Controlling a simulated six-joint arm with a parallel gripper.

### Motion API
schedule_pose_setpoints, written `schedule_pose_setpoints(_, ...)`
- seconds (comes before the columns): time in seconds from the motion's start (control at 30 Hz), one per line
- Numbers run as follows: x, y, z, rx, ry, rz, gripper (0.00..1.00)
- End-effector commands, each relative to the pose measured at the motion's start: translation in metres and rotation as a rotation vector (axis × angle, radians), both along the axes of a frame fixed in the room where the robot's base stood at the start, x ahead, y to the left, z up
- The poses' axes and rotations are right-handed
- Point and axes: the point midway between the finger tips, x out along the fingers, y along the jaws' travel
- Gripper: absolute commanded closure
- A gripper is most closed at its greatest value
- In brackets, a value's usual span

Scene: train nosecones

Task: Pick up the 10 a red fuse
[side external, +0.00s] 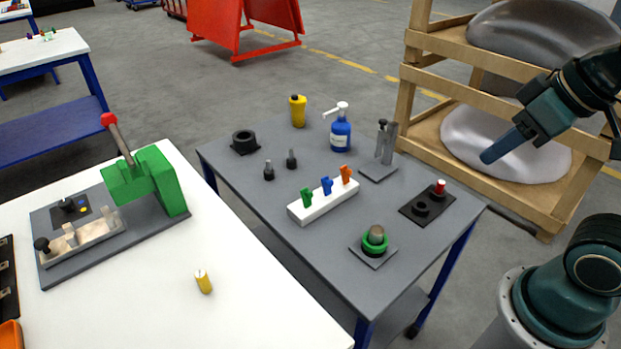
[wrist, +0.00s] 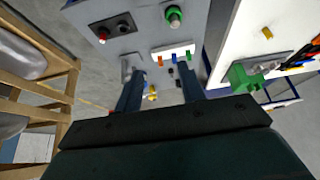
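Three small upright fuse-like pieces stand in a white holder (side external: 322,206) on the grey table: an orange-red one (side external: 347,174), a blue one (side external: 326,186) and a green one (side external: 306,197). The orange-red one is closest to red and sits at the holder's right end; I see no rating on it. It also shows in the wrist view (wrist: 160,61). My gripper (side external: 490,156) is in the air at the upper right, well away from the holder. In the wrist view its two fingers (wrist: 162,90) are spread with nothing held between them.
A black plate (side external: 411,209) with a red-topped peg (side external: 440,187) and a green ring fixture (side external: 376,240) stand near the holder. Behind are a blue pump bottle (side external: 341,133), a grey stand (side external: 385,147) and a yellow container (side external: 298,111). A wooden rack (side external: 415,90) is beside my arm.

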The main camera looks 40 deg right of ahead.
Motion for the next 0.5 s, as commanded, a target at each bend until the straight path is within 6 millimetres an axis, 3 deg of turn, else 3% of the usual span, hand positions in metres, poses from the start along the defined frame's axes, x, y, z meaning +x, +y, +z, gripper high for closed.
schedule_pose_setpoints(0.5,0.0067,-0.0033,0.0003,0.008,0.016,-0.031,0.56)
